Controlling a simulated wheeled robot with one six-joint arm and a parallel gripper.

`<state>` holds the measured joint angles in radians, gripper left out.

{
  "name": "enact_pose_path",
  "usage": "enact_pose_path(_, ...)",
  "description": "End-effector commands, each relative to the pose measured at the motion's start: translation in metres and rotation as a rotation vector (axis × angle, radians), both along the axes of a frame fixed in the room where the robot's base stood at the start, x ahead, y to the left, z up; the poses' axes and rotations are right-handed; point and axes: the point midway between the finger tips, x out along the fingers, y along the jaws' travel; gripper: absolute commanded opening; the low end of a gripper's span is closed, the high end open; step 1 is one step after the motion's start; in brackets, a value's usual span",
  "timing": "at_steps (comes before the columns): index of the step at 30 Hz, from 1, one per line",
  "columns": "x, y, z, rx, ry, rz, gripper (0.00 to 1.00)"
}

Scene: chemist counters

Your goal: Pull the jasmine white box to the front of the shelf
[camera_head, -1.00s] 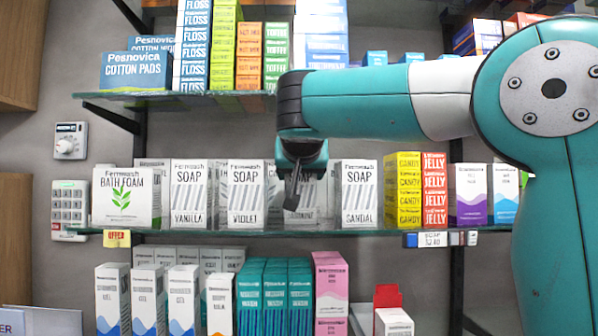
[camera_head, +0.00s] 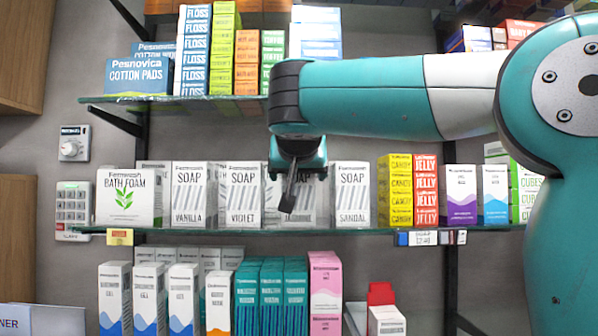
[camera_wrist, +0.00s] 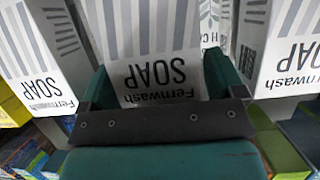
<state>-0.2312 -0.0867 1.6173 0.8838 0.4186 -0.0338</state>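The jasmine soap box (camera_head: 312,209) is white with grey stripes and stands on the middle shelf between the violet soap box (camera_head: 241,197) and the sandal soap box (camera_head: 352,197). My gripper (camera_head: 289,205) is in front of it and hides much of its upper part and middle. In the wrist view the box (camera_wrist: 152,76) appears upside down, between the two fingers of my gripper (camera_wrist: 160,85). The fingers stand apart, one on each side of the box and close to it. I cannot tell whether either finger touches it.
The vanilla soap box (camera_head: 189,196) and bath foam box (camera_head: 122,197) stand further left. Yellow candy boxes (camera_head: 395,192) and red jelly boxes (camera_head: 425,190) stand right. The upper shelf (camera_head: 190,99) is above my gripper. Teal boxes (camera_head: 271,297) stand below.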

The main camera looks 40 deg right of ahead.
Motion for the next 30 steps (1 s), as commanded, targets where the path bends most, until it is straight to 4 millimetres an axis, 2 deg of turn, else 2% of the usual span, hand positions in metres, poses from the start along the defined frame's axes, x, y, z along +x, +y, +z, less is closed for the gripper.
enact_pose_path(9, -0.001, -0.001, 0.0, 0.0, 0.0, -0.002, 1.0)
enact_pose_path(14, -0.01, 0.006, 0.005, 0.0, -0.004, -0.001, 1.0)
enact_pose_path(30, -0.089, 0.066, 0.052, -0.001, 0.002, 0.004, 1.0)
